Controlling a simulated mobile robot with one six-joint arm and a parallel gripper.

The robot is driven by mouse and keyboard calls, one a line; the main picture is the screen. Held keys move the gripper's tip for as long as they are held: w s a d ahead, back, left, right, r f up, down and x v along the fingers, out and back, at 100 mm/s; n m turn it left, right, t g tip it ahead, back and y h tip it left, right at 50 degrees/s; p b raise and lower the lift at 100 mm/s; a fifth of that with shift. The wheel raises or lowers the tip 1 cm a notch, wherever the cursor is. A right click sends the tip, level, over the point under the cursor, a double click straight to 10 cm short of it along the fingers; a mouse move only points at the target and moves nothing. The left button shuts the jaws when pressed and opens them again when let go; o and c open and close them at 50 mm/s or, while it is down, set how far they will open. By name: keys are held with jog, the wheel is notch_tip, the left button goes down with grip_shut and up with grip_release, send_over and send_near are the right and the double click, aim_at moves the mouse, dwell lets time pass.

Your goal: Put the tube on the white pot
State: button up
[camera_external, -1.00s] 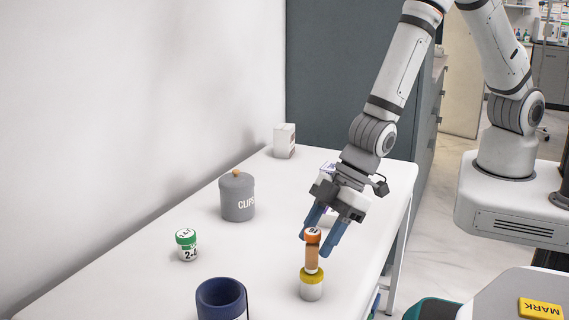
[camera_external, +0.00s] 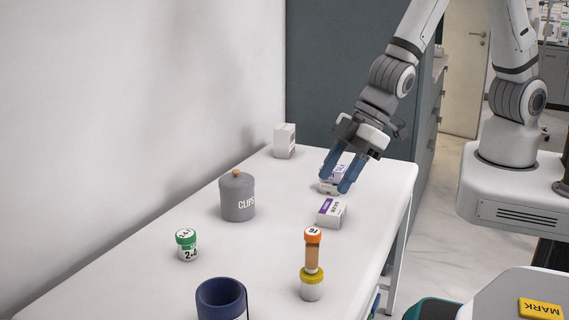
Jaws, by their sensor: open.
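The tube (camera_external: 312,254), with an orange cap and a brownish body, stands upright on top of the white pot (camera_external: 311,290), on the pot's yellow lid. The pot stands near the front right part of the white table. My gripper (camera_external: 339,183) is open and empty. It is above and behind the tube, apart from it, in front of a small white box. Its blue fingers point down and partly hide that box.
A white and purple box (camera_external: 331,212) lies behind the tube, and another small box (camera_external: 327,184) is behind my fingers. A grey clips jar (camera_external: 237,197), a green-capped pot (camera_external: 187,245) and a dark blue cup (camera_external: 221,299) stand to the left. A white carton (camera_external: 284,141) is at the back.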

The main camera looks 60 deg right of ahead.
jog(key=w+d+r+m+h, duration=0.25)
jog(key=d+r, duration=0.35)
jog(key=d, duration=0.5)
jog(key=w+d+r+m+h, duration=0.1)
jog(key=d+r+m, duration=0.3)
jog(key=d, duration=0.7)
jog(key=s+d+r+m+g+h, duration=0.1)
jog(key=s+d+r+m, duration=0.3)
jog(key=s+d, duration=0.9)
notch_tip(320, 180, up, 3)
jog(key=shift+d+r, duration=0.15)
jog(key=shift+d, duration=0.5)
